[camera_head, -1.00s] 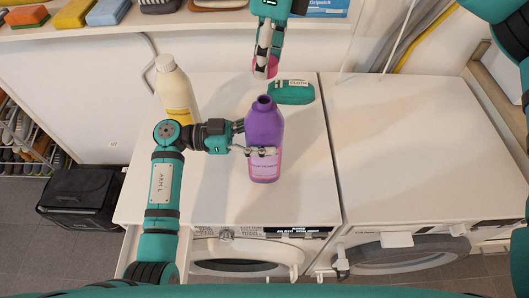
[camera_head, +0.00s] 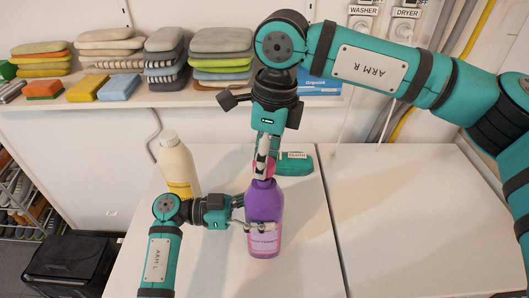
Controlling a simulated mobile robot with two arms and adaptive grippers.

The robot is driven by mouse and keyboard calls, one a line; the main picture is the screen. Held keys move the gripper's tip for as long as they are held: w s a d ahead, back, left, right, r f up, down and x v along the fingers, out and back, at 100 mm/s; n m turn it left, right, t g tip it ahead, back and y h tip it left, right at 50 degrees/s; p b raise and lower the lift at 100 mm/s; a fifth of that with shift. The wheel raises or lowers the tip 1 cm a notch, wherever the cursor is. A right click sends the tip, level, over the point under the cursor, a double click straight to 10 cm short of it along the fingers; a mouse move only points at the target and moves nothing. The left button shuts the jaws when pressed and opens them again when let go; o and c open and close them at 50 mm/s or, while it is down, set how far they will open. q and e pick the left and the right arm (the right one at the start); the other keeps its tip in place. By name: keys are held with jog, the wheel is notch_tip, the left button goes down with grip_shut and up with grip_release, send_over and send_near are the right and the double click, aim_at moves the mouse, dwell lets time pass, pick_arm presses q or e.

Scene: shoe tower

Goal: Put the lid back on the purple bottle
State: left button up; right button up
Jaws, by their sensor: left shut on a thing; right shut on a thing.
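The purple bottle (camera_head: 264,206) stands upright on the white top of the left machine. My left gripper (camera_head: 262,227) is shut around its body from the left, at the level of the pink label. My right gripper (camera_head: 263,160) points down over the bottle's neck and is shut on the pink lid (camera_head: 266,172), mostly hidden by the fingers. The lid is at the bottle's mouth, roughly in line with it. I cannot tell whether the lid touches the neck or sits level on it.
A cream bottle (camera_head: 177,167) with a yellow label stands behind and left of the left gripper. A teal cloth pack (camera_head: 296,164) lies close behind the purple bottle. A shelf (camera_head: 190,98) with folded cloths runs along the wall. The right machine top (camera_head: 410,215) is clear.

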aim_at(264, 201)
jog(key=shift+f, duration=0.15)
jog(key=shift+f, duration=0.75)
jog(key=shift+f, duration=0.6)
dwell(0.3)
